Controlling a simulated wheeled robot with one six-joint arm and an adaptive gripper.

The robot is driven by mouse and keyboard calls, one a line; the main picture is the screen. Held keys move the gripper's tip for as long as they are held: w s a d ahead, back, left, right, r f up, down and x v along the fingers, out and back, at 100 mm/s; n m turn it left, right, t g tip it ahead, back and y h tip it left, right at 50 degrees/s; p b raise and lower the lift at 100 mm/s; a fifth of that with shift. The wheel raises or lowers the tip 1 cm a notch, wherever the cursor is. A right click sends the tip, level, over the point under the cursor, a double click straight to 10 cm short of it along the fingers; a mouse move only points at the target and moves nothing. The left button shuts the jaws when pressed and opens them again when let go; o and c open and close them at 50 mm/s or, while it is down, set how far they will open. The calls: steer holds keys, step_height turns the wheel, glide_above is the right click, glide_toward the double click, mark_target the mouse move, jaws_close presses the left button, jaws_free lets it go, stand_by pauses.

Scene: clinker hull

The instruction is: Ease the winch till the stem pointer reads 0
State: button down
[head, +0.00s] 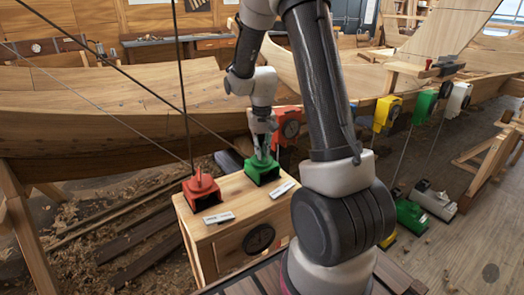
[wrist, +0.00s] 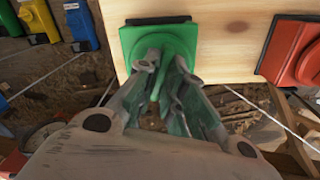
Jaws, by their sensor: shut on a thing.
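A green winch (head: 263,176) and a red winch (head: 203,196) stand on a wooden box, the red one to the left. My gripper (head: 262,148) points down at the green winch, with its fingers closed around the green upright handle. In the wrist view the green winch (wrist: 130,42) is at the top centre, and my gripper (wrist: 165,68) is shut on its green handle (wrist: 159,82). The red winch (wrist: 290,50) shows at the right edge there. I cannot make out a stem pointer or its reading.
A planked hull (head: 110,110) runs behind. An orange-red dial unit (head: 289,126) sits close to my gripper. Taut lines cross at the left.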

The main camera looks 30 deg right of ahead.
steer(key=shift+n, duration=0.5)
steer(key=c, duration=1.5)
jaws_free()
steer(key=shift+r, duration=0.1)
step_height(320, 180, up, 12)
steer(key=shift+f, duration=0.1)
steer(key=shift+n, duration=0.3)
